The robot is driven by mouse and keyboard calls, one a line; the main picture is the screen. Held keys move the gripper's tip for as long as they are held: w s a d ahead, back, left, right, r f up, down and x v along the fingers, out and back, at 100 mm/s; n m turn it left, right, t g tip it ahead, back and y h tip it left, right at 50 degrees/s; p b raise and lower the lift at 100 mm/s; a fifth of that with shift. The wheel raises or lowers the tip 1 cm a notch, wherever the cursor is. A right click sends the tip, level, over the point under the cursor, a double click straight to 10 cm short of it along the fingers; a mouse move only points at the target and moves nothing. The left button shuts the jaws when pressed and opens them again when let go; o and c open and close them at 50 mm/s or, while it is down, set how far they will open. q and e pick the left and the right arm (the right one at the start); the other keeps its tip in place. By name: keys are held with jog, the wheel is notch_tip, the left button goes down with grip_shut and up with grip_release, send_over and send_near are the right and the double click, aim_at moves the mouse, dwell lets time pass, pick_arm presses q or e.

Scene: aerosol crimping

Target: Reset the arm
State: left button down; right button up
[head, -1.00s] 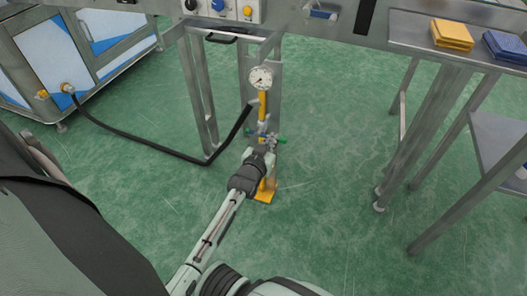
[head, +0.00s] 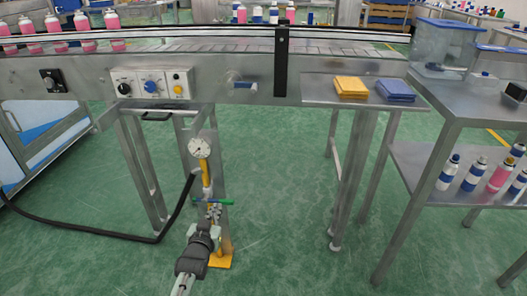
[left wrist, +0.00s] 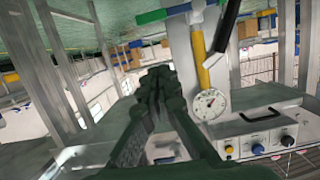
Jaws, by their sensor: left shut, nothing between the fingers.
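My right gripper is in neither current view.
A steel conveyor (head: 220,75) with pink bottles and a knob panel (head: 150,86) crosses above. A black hose (head: 100,236) runs left from the gauge stand. Yellow cloths (head: 351,87) and blue cloths (head: 395,90) lie on a side shelf. A steel rack stands at right. Green floor is open between.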

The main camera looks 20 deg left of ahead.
pick_arm(q)
jog(key=s+d+f+m+g, duration=0.1)
jog(key=s+f+g, duration=0.3)
jog(key=s, duration=0.6)
jog(key=s+d+f+m+g+h, duration=0.1)
jog(key=s+d+f+g, duration=0.2)
jog(key=s+f, duration=0.3)
jog(key=s+d+f+m+g+h, duration=0.1)
jog(key=s+f+g, duration=0.4)
jog(key=s, duration=0.9)
jog(key=shift+d+f+m, duration=0.4)
jog(key=shift+d+f, duration=0.05)
jog(key=shift+d, duration=0.4)
